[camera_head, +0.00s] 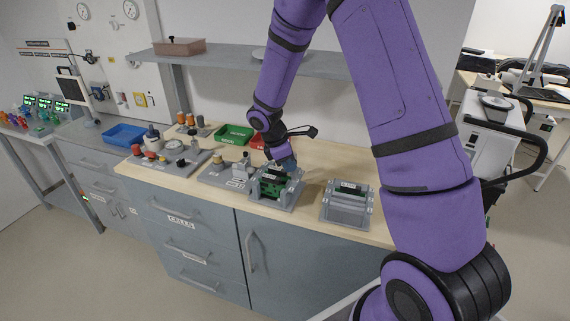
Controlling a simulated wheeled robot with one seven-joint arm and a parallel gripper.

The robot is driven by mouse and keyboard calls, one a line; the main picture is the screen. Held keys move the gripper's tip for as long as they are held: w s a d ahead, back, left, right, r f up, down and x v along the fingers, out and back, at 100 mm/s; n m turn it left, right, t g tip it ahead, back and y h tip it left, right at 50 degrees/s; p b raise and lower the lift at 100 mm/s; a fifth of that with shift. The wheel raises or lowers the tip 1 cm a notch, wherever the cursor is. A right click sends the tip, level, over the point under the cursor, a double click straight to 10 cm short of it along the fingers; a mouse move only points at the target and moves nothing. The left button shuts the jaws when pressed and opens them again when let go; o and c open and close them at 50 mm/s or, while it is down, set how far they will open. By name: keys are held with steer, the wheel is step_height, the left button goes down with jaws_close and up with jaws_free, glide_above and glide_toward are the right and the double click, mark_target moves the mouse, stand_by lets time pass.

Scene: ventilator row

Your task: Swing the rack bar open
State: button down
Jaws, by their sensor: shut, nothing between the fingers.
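A grey rack (262,196) with green circuit boards (272,184) stands on the wooden worktop. A second grey rack (348,211) stands to its right, with a dark strip (349,187) near its top. I cannot tell which part is the rack bar, or whether it is open or closed. My purple arm reaches over the bench from the right. My gripper (286,164) is shut and empty, pointing down at the back of the left rack. It is small here, and I cannot tell whether it touches the rack.
A grey panel with knobs (170,158), a small grey fixture (228,174), a green tray (235,134) and a blue bin (123,134) lie to the left. A shelf (225,58) hangs above. A cart (490,140) stands at the right.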

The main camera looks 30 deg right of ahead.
steer(key=s+d+n+t, duration=0.1)
steer(key=d+n, duration=0.1)
steer(key=shift+s+n, duration=0.15)
steer(key=shift+n, duration=0.25)
steer(key=d+n+t, duration=0.3)
steer(key=d+n, duration=0.4)
steer(key=n, duration=0.2)
steer(key=shift+y, duration=0.4)
steer(key=shift+d, duration=0.15)
